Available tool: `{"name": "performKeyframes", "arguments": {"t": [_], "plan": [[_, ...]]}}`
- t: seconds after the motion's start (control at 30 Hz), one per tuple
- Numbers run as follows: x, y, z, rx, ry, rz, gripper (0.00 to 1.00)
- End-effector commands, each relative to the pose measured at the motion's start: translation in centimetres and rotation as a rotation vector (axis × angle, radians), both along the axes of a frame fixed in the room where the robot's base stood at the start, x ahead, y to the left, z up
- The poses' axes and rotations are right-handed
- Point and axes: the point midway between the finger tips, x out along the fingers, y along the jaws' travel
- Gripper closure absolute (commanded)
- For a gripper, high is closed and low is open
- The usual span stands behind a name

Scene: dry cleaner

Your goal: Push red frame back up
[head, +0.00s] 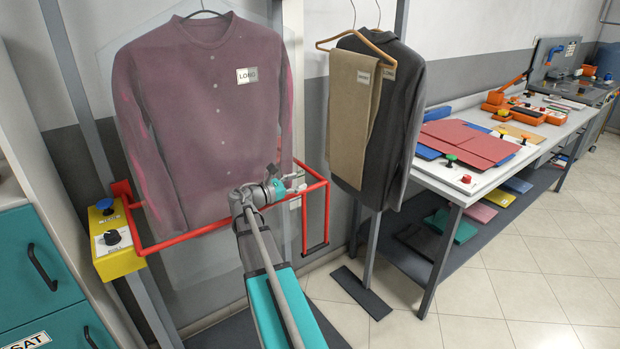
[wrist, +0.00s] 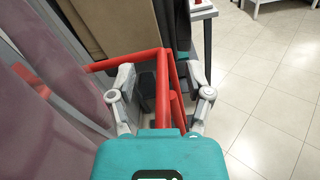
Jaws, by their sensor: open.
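The red frame (head: 187,232) is a tubular bar around the front of a hanging mauve shirt (head: 205,125). Its left end meets a red bracket by a yellow control box (head: 115,240). At its right end, a loop hangs down with a dark grip at the bottom. My gripper (head: 292,184) is at the frame's right part, in front of the shirt's lower right edge. In the wrist view, my gripper (wrist: 162,98) is open, with one finger on each side of the red frame (wrist: 163,85). I cannot tell whether the fingers touch it.
A dark jacket (head: 405,110) and tan trousers (head: 354,120) hang just right of the frame. A white table (head: 500,175) with folded cloths and coloured buttons stands further right. Teal drawers (head: 35,270) stand at the left. The tiled floor (head: 540,290) at front right is clear.

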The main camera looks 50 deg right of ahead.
Motion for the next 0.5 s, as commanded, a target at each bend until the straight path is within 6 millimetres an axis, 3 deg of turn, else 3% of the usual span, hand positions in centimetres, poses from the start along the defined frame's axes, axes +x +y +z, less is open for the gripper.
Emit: {"name": "performKeyframes", "arguments": {"t": [0.2, 0.5], "plan": [[0.8, 3.2, 0.0, 0.000, 0.000, 0.003, 0.35], [1.4, 6.0, 0.0, 0.000, 0.000, 0.001, 0.35]]}}
